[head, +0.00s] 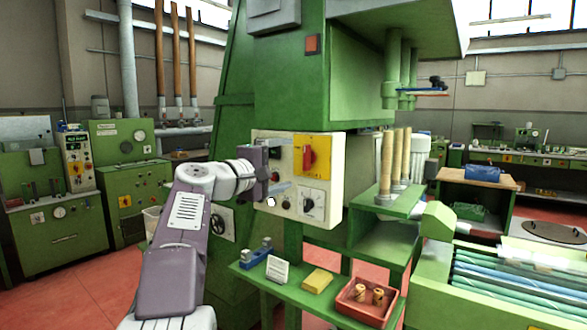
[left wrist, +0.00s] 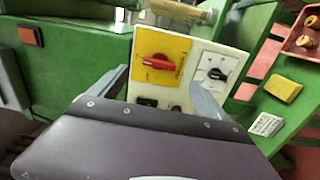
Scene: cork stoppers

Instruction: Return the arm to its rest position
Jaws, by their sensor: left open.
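My left arm (head: 180,245) reaches up from the bottom of the head view. Its gripper (head: 272,188) is in front of the left part of a cream control panel (head: 327,185). In the left wrist view the gripper (left wrist: 160,98) has its two fingers spread apart, with nothing seen between them but the panel behind. I cannot tell whether a fingertip touches the panel. The panel carries a red rotary switch (head: 309,158) on a yellow plate and a black rotary knob (head: 308,203) below it. My right gripper is not in view.
Below the panel, a green shelf (head: 300,297) holds a blue fixture (head: 256,252), a white card (head: 277,270), a yellow block (head: 317,280) and a red tray (head: 382,318) with corks (head: 378,296). A green machine column (head: 285,85) stands behind. Open floor lies left of my arm.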

